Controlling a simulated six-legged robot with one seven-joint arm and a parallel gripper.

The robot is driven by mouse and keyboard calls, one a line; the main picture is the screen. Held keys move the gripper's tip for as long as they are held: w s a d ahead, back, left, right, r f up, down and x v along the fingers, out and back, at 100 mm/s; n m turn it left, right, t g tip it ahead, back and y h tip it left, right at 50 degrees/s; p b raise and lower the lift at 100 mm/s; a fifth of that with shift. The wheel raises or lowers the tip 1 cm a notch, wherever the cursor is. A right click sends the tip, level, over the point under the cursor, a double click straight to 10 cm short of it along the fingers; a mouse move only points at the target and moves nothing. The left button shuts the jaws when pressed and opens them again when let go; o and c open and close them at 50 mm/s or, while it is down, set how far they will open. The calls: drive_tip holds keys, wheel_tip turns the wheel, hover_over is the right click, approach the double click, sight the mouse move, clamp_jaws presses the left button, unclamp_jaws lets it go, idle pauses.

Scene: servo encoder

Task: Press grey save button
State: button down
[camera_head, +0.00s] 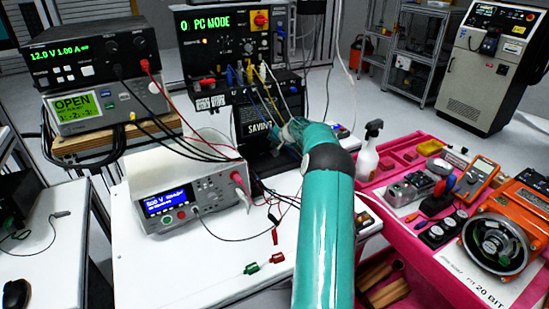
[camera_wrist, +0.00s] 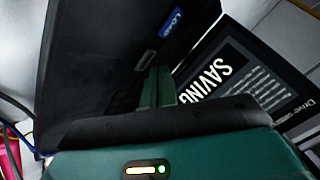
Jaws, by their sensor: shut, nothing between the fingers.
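The grey save button is not visible in either view; I cannot tell whether my gripper covers it. The same screen (camera_wrist: 245,85) shows tilted on the right of the wrist view. A blue LOAD label (camera_wrist: 172,23) sits on the black panel (camera_wrist: 105,65) beside it. My gripper (camera_wrist: 158,88) has its green fingers shut and empty, with the tips close against that black panel. In the head view my gripper (camera_head: 281,136) is in front of the device, right of the screen; contact is unclear.
A black unit reading "PC MODE" (camera_head: 228,42) stands above, with several cables hanging from its front. A spray bottle (camera_head: 369,150) and a pink cart (camera_head: 420,255) are to the right.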

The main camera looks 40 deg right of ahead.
wheel_tip(320, 180, up, 6)
idle(0.6)
idle(0.8)
